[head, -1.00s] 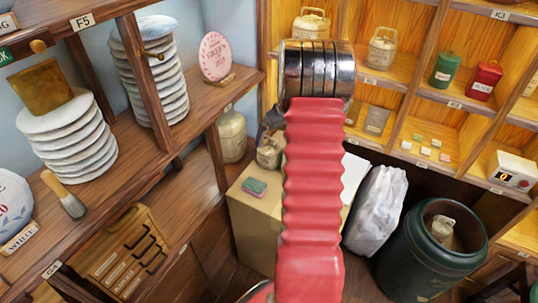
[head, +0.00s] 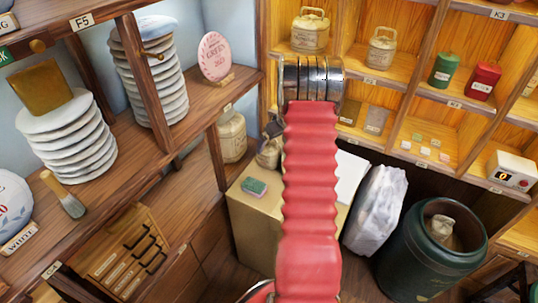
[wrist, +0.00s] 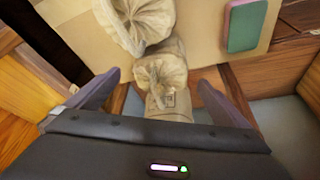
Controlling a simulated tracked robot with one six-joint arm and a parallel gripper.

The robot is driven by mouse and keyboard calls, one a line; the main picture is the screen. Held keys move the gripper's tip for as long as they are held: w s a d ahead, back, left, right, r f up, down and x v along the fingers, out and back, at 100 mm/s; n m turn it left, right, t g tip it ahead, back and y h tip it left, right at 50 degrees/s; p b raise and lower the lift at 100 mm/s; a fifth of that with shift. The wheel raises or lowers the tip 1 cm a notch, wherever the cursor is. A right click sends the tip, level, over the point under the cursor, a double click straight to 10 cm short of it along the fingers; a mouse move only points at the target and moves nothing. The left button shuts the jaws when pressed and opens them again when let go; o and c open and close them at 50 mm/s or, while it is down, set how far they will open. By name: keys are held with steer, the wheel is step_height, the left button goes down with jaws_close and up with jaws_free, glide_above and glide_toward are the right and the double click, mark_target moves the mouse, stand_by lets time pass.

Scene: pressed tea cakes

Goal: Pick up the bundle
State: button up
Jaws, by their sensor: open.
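A tan cloth bundle with a gathered neck (head: 268,156) sits on the back corner of a cardboard box, partly hidden by my arm. In the wrist view the bundle (wrist: 138,20) is at the top, cut by the frame edge, beyond my fingertips. My gripper (wrist: 158,82) is open, its two dark fingers spread. Between and below the fingertips shows a cloth-topped jar (wrist: 163,76) with a label. My gripper (head: 272,129) is a small dark shape just above the bundle in the head view. I cannot tell whether it touches anything.
The cardboard box (head: 250,222) carries a green-and-pink block (head: 254,187), also in the wrist view (wrist: 244,25). The jar (head: 231,138) stands on the shelf behind left. A white wrapped lump (head: 378,212) and a green bin (head: 425,265) stand right. Stacked discs (head: 66,138) fill the left shelves.

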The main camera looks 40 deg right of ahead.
mark_target(272, 146)
steer(key=shift+x, duration=1.65)
steer(key=shift+f, duration=0.1)
steer(key=shift+x, duration=2.55)
steer(key=shift+s, duration=0.1)
steer(key=shift+c, duration=0.5)
steer(key=c, duration=1.3)
steer(key=shift+c, duration=0.2)
step_height(272, 146, up, 18)
